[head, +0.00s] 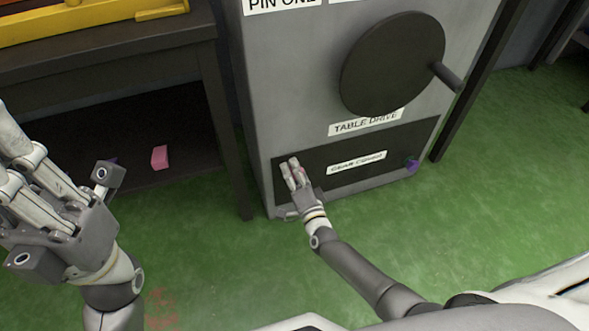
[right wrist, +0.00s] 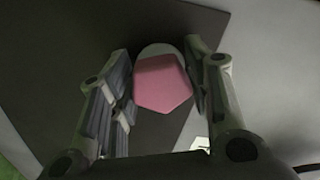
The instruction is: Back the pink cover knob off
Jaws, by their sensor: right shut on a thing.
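The pink cover knob (right wrist: 163,85) is a faceted knob on a dark cover plate, seen close up in the right wrist view. In the head view only a sliver of it shows at the left end of the dark cover panel (head: 325,182). My right gripper (head: 293,172) is shut on the knob, with one finger on each side of it, as the right wrist view (right wrist: 165,90) also shows. The panel lies flat against the grey cabinet, under the TABLE DRIVE label. My left gripper (head: 22,165) hangs at the left of the head view, its fingertips partly cut off.
A purple knob (head: 411,166) sits at the panel's right end. A black crank wheel (head: 393,64) with a handle juts out above. A dark bench (head: 110,48) stands at left; a pink block (head: 159,157) lies on its lower shelf. Green floor (head: 215,270) is open in front.

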